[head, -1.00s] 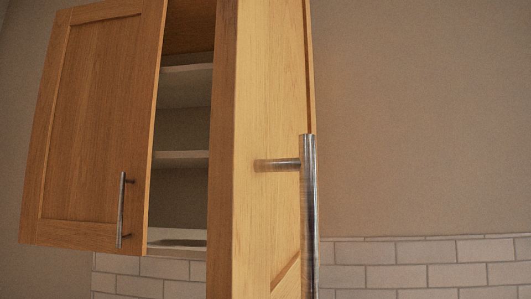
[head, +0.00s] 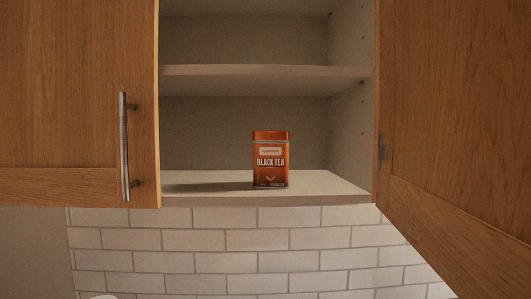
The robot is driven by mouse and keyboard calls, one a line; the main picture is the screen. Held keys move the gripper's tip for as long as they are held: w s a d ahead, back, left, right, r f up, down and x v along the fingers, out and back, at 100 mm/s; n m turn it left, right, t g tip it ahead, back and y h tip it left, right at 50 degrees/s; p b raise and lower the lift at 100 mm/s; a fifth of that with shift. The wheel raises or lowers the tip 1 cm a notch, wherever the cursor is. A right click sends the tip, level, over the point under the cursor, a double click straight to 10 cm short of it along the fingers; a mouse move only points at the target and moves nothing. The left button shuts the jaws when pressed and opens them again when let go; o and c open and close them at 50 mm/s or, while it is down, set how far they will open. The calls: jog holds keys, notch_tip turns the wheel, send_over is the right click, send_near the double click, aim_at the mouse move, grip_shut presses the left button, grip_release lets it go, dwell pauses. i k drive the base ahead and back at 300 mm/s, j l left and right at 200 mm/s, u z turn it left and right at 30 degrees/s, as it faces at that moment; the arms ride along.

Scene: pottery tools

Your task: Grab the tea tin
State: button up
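The tea tin (head: 270,160) is an orange-red box with a lid and a "BLACK TEA" label. It stands upright on the bottom shelf (head: 210,189) of the open wall cabinet, near the shelf's front and a little right of the opening's middle. Its front faces me and nothing covers it. A shadow falls to its left on the shelf. My gripper is not in view.
The left cabinet door (head: 75,85) with its metal bar handle (head: 124,146) covers the cabinet's left part. The right door (head: 465,120) stands open toward me. A middle shelf (head: 265,79) runs above the tin. White tiles (head: 255,240) lie below.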

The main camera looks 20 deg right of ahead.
aim_at(270, 158)
jog(key=j+u, duration=0.15)
jog(key=j, duration=0.6)
jog(key=i+j+u, duration=0.2)
jog(key=j, duration=0.5)
jog(key=k, duration=0.1)
